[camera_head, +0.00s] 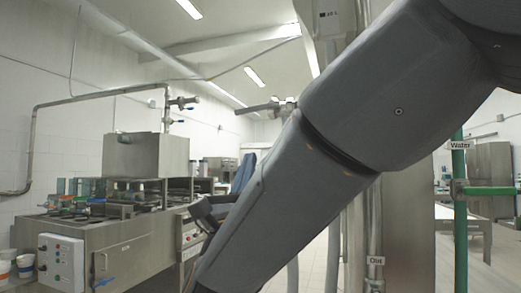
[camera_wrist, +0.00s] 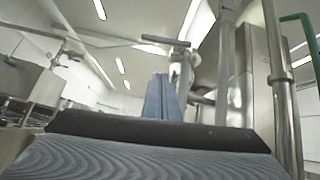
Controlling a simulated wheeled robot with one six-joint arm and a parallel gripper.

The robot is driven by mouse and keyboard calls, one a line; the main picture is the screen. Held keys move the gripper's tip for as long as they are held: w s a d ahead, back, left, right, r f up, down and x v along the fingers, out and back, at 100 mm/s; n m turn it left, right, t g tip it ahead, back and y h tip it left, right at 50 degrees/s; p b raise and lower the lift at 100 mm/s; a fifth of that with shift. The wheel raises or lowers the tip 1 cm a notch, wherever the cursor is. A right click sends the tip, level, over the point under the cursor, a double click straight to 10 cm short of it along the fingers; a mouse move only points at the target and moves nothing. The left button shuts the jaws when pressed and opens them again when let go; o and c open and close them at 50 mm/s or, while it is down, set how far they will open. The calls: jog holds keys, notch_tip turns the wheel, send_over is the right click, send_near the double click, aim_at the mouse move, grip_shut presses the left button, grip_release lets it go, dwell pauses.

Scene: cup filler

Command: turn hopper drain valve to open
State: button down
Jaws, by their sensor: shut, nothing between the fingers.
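A grey bar-shaped lever (camera_head: 258,108) sticks out to the left of a valve on the tall steel column, and my forearm hides part of that column. It also shows in the wrist view as a T-shaped bar (camera_wrist: 165,42). No label shows on it, so I cannot tell if it is the hopper drain valve. My gripper (camera_head: 246,160) has blue-grey fingers held together, shut and empty. In the wrist view the fingertips (camera_wrist: 160,78) point up, below the lever and apart from it in the picture.
A steel filling machine (camera_head: 120,245) with a box-shaped top (camera_head: 145,155) and a control panel (camera_head: 61,262) stands at left. Pipes with small valves (camera_head: 183,102) run above it. A green water pipe (camera_head: 460,210) stands at right, and an "Out" label (camera_head: 376,260) is at lower right.

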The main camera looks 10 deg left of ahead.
aim_at(257, 108)
jog(key=w+a+r+y+p, duration=0.1)
jog(key=w+r+p, duration=0.3)
jog(key=r, duration=0.6)
jog(key=shift+w+a, duration=0.45)
jog(key=shift+w, duration=0.25)
